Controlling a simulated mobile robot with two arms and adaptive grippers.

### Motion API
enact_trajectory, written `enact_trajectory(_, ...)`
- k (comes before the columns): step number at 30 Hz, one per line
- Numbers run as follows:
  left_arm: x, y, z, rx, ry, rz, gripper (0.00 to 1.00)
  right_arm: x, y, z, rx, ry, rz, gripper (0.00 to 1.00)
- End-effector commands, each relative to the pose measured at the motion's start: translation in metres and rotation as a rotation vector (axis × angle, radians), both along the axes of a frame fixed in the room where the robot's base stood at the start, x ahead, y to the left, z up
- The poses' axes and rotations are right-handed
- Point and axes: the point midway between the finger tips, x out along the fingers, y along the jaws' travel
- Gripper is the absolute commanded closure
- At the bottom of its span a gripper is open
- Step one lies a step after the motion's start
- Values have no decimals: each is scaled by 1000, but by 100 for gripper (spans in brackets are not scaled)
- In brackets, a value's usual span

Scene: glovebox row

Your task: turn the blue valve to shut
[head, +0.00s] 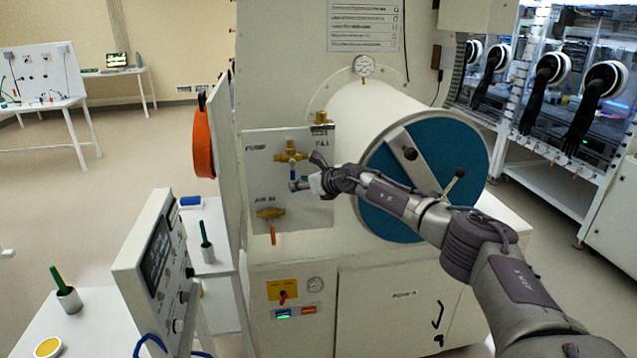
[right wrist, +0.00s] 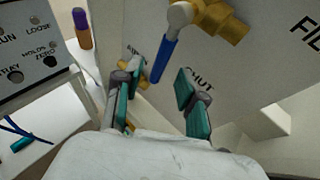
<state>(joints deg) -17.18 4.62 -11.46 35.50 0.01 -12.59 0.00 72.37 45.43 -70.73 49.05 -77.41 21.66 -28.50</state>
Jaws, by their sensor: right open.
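The blue valve's brass body (head: 290,153) is on the white panel below the "PUMP" and "FILL" labels, its blue lever (head: 293,171) hanging down. In the right wrist view the blue lever (right wrist: 165,60) runs from a pale hub down toward the gap between my fingers. My right gripper (head: 306,178) is at the panel beside the lever. In the right wrist view my right gripper (right wrist: 155,90) is open, a finger on each side of the lever's tip. I see no grip on it. A "SHUT" label is partly covered by the right finger. My left gripper is out of view.
A second brass valve (head: 270,213) with an orange lever (head: 273,238) is lower on the panel. The teal-faced round chamber door (head: 462,140) is behind my right arm.

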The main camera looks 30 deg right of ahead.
Motion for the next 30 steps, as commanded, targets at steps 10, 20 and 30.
enact_trajectory(10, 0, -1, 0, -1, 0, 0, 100, -54, -13, 22, -1, -1, -1, 60)
enact_trajectory(20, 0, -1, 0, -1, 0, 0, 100, -72, -14, 29, 2, 0, 0, 60)
enact_trajectory(30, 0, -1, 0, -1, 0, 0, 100, -71, -15, 29, 2, 0, 0, 60)
